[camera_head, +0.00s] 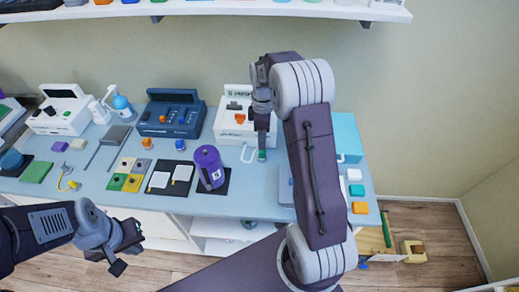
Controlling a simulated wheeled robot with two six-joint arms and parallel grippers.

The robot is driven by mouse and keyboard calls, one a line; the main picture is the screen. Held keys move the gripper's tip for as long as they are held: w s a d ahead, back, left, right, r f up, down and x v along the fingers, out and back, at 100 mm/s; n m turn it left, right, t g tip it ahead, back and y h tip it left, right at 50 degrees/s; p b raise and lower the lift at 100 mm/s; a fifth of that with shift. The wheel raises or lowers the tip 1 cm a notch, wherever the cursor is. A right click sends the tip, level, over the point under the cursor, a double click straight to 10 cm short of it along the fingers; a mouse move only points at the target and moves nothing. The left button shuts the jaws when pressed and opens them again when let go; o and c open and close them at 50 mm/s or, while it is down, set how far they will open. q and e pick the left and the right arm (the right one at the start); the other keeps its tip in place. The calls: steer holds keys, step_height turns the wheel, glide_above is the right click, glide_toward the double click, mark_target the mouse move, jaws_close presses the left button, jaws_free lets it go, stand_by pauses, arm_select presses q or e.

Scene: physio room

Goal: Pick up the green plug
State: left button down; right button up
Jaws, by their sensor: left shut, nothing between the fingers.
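A small green plug (262,155) stands on the table near the front of a white device, with a white looped cord (246,153) beside it. My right gripper (262,145) points down directly over the plug, at its top. Its fingers overlap in this view, so I cannot tell whether they are open or grip the plug. My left gripper (122,254) is shut and empty, low in front of the table at the left, far from the plug.
The white device (229,125) with an orange part is behind the plug. A purple canister (208,166) stands left on a black mat. A dark blue device (168,120) is farther left. Colored blocks (357,190) lie at the right edge. A shelf (200,8) hangs above.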

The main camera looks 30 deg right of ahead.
mark_target(261, 152)
steer(key=shift+w, duration=0.1)
steer(key=f, duration=0.3)
steer(key=shift+a+f, duration=0.15)
steer(key=shift+a, duration=0.05)
steer(key=shift+d+f, duration=0.2)
steer(key=shift+f, duration=0.15)
step_height(261, 152, down, 5)
steer(key=shift+w+d+p, duration=0.1)
steer(key=shift+d+p, duration=0.05)
steer(key=shift+p, duration=0.25)
steer(key=c, duration=1.1)
